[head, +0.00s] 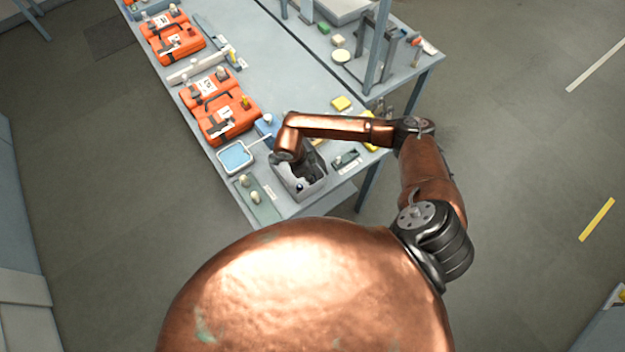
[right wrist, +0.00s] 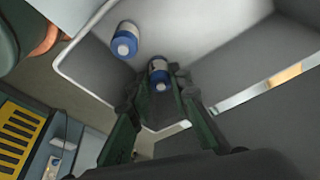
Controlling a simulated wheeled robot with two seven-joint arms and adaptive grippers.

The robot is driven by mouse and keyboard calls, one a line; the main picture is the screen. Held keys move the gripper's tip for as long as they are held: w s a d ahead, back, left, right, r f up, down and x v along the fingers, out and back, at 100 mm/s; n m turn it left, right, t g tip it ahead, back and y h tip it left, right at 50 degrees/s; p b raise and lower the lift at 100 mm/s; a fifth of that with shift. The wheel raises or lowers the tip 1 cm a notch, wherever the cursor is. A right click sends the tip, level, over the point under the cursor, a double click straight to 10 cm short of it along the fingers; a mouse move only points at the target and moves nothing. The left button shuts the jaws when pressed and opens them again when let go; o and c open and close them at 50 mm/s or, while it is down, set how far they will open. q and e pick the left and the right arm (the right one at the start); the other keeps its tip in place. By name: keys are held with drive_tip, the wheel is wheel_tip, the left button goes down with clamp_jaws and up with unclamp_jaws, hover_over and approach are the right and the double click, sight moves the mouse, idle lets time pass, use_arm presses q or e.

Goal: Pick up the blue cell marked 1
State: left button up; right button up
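My right gripper (right wrist: 161,88) reaches down into a grey open bin (head: 318,188) near the bench's front end. In the right wrist view its two fingers stand apart, one on each side of a blue cell (right wrist: 158,66) with a pale cap. I see no clear contact between fingers and cell. A second blue cell (right wrist: 125,42) lies up and to the left inside the bin. No number is readable on either cell, so I cannot tell which is marked 1. My left gripper is out of view.
Two orange cases (head: 222,118) (head: 172,38) lie along the bench's left side. A blue-lined tray (head: 236,157) is left of the bin, and a grey-green mat (head: 262,208) with small pale pieces is below it. Yellow blocks (head: 342,103) lie beyond my arm.

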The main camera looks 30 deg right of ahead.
clamp_jaws()
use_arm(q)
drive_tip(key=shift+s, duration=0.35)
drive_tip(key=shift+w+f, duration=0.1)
